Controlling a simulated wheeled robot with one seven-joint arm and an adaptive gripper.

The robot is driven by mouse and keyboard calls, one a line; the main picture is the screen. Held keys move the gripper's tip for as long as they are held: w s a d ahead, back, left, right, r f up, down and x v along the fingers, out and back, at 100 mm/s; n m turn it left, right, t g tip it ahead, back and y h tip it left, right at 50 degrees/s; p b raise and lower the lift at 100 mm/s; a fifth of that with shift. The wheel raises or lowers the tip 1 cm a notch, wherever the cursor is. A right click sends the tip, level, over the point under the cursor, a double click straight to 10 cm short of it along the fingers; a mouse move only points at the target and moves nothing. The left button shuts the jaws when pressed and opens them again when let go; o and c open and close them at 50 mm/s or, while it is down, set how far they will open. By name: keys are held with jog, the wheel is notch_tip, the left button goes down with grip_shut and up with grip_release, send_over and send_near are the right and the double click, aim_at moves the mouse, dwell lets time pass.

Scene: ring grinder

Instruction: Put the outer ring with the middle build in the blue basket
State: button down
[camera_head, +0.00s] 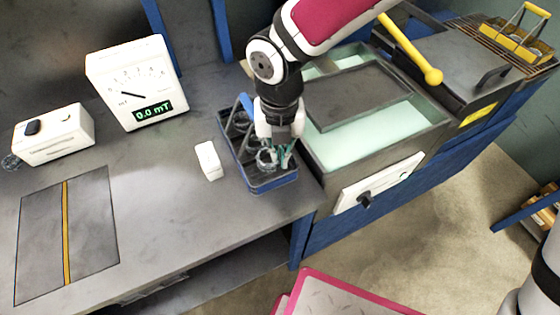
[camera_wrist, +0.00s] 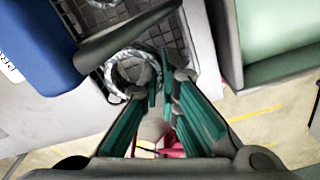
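The blue basket (camera_head: 273,186) stands on the grey bench near its right edge, with dark compartments and a few rings inside. One metal ring (camera_head: 266,159) is in its front part; a ring also shows in the wrist view (camera_wrist: 118,62), over a dark grid floor. My gripper (camera_head: 280,156) points down into the front of the basket. In the wrist view its teal fingers (camera_wrist: 160,88) have their tips close together at the ring's right rim. I cannot tell whether they pinch the rim or only stand beside it. The ring's build cannot be made out.
A white block (camera_head: 208,160) stands left of the basket. A meter (camera_head: 135,83) reading 0.0 mT and a small white device (camera_head: 54,135) stand behind and left. A dark panel (camera_head: 88,235) with a yellow stripe lies front left. A machine with a pale green basin (camera_head: 352,146) adjoins on the right.

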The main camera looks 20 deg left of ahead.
aim_at(279, 164)
jog(key=shift+f, duration=1.95)
jog(key=c, duration=2.2)
grip_release()
jog(key=shift+f, duration=0.15)
jog(key=shift+o, duration=0.6)
notch_tip(279, 164, up, 12)
jog(key=shift+r+p, duration=0.2)
jog(key=shift+p, duration=0.15)
